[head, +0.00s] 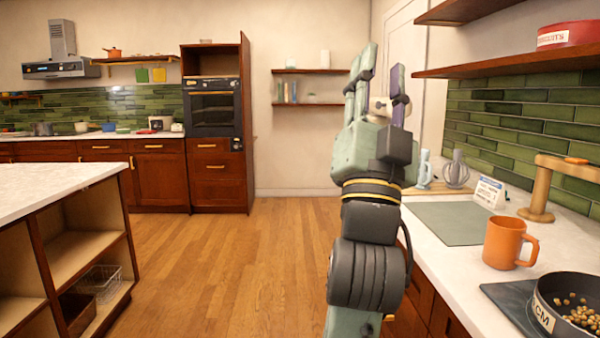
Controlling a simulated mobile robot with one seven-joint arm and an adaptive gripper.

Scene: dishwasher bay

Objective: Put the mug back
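An orange mug (503,243) stands upright on the white counter at the right, with its handle to the right. A wooden stand (545,188) with a post and a top arm is behind it, near the tiled wall. My gripper (380,75) is raised in the middle of the view, fingers pointing up. Its fingers are apart, with pale background showing between their tips, and I see nothing held. It is left of the mug and well above the counter, apart from it. A small beige part at the base of the fingers is unclear.
A dark pan (545,315) with small round tan pieces is in front of the mug. A grey-green mat (450,222) lies left of it. A small sign (489,193) and utensils (455,172) stand behind. A shelf (520,62) overhangs the counter. The wooden floor (220,260) is clear.

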